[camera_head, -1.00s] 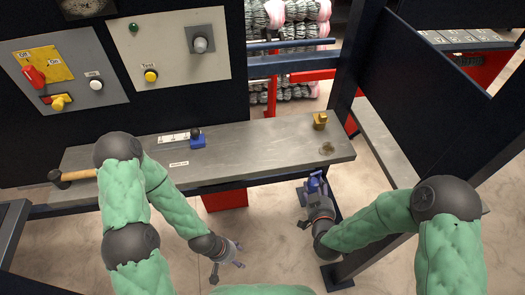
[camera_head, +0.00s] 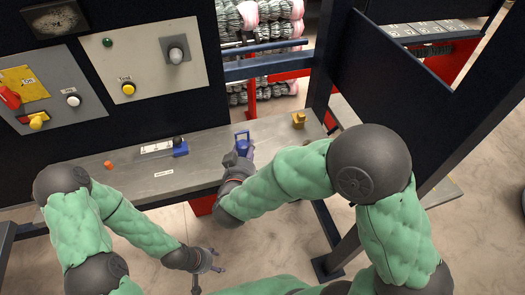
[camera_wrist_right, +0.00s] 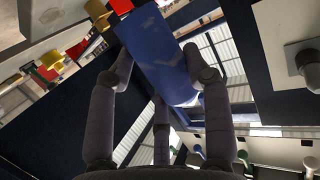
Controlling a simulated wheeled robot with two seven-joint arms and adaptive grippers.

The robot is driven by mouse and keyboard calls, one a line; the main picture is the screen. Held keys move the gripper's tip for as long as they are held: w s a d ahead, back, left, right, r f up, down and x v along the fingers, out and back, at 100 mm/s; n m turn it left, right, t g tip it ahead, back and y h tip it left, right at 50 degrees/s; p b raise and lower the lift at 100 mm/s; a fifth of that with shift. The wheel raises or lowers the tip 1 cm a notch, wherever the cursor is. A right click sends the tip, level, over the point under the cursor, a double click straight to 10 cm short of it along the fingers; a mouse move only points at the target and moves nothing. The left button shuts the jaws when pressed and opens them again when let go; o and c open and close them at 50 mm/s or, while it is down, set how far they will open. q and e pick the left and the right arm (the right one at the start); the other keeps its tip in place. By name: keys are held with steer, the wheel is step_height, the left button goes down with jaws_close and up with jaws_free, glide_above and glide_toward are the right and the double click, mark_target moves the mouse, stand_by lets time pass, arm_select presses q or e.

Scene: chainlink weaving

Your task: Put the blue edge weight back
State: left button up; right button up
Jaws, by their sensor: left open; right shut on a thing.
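The blue edge weight (camera_head: 242,136), a blue block with a loop handle on top, is held in my right gripper (camera_head: 238,158). In the head view it appears over the bench, right of its middle; I cannot tell whether it touches the top. In the right wrist view the blue block (camera_wrist_right: 157,52) sits between the fingers of my right gripper (camera_wrist_right: 160,75). My left gripper (camera_head: 208,272) is open and empty, low in front of the bench. The grey bench (camera_head: 215,150) runs along the dark panel wall.
A blue block with a black knob (camera_head: 180,148) lies on the bench beside a white label strip (camera_head: 156,147). A small orange cylinder (camera_head: 108,164) stands farther left. A brass-coloured block (camera_head: 298,120) sits near the right end. A dark post (camera_head: 328,60) rises behind that end.

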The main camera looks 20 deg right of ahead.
steer(key=w+d+f+b, duration=0.1)
steer(key=w+d+f, duration=0.1)
steer(key=w+f, duration=0.1)
steer(key=w+d+f+b, duration=0.1)
steer(key=w+d+f, duration=0.2)
steer(key=w, duration=0.1)
steer(key=w+d+f+b, duration=0.2)
steer(key=w+d+f, duration=0.1)
steer(key=shift+w+d+f, duration=0.15)
steer(key=shift+w+d, duration=0.05)
steer(key=shift+w+d+f+b, duration=0.1)
steer(key=shift+f+b, duration=0.25)
steer(key=shift+f, duration=0.55)
steer(key=shift+w+d+f+b, duration=0.1)
steer(key=shift+f+b, duration=0.2)
steer(key=shift+f, duration=0.55)
steer(key=shift+f, duration=0.15)
steer(key=o, duration=1.5)
steer(key=shift+a, duration=0.1)
